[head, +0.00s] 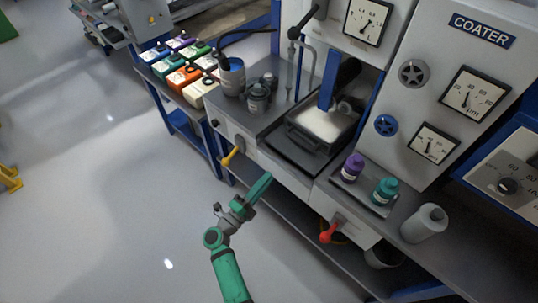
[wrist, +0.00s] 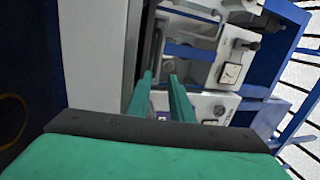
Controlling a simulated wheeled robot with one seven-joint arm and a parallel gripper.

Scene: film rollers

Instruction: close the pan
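The pan (head: 322,124) is a dark rectangular tray holding a white fill. It sits in the recess of the coating machine, under a blue upright part, with a flat dark plate (head: 288,151) in front of it. My gripper (head: 262,186) is in front of the bench and below the pan, apart from it. In the wrist view its two green fingers (wrist: 162,85) stand apart with a gap between them and nothing held. I cannot clearly make out the pan in the wrist view.
A purple-capped bottle (head: 353,167) and a teal-capped bottle (head: 385,190) stand right of the pan. A yellow handle (head: 231,156) and a red handle (head: 328,234) stick out from the bench front. A white roll (head: 424,223) stands farther right.

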